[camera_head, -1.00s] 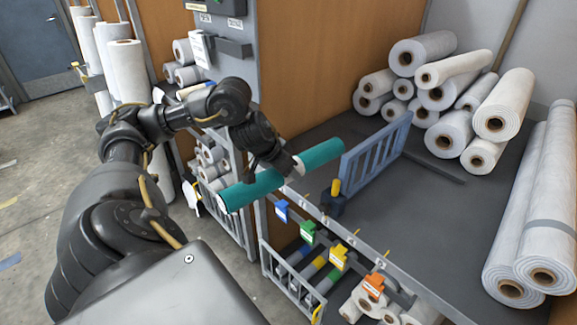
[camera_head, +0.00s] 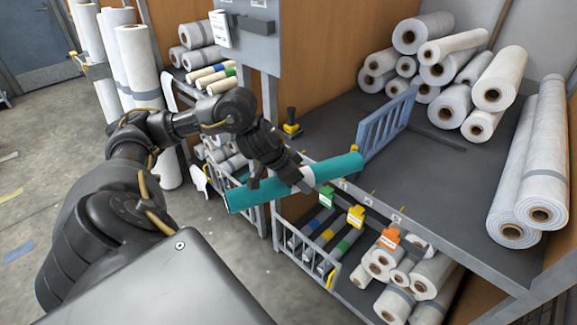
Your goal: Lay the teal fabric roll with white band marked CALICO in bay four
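The teal fabric roll (camera_head: 335,168) is held level in the air, slanting from lower left to upper right. Its white band (camera_head: 307,175) shows near the middle; I cannot read any marking on it. My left gripper (camera_head: 279,184) is shut around the roll beside the band. The roll hangs just above the front edge of the rack. Along that edge are a green tag (camera_head: 325,196), a yellow tag (camera_head: 355,215) and an orange tag (camera_head: 388,239). Their print is too small to read. My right gripper is out of view.
An upright slatted divider (camera_head: 386,128) stands on the deck (camera_head: 430,185). White rolls are stacked at the back and right.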

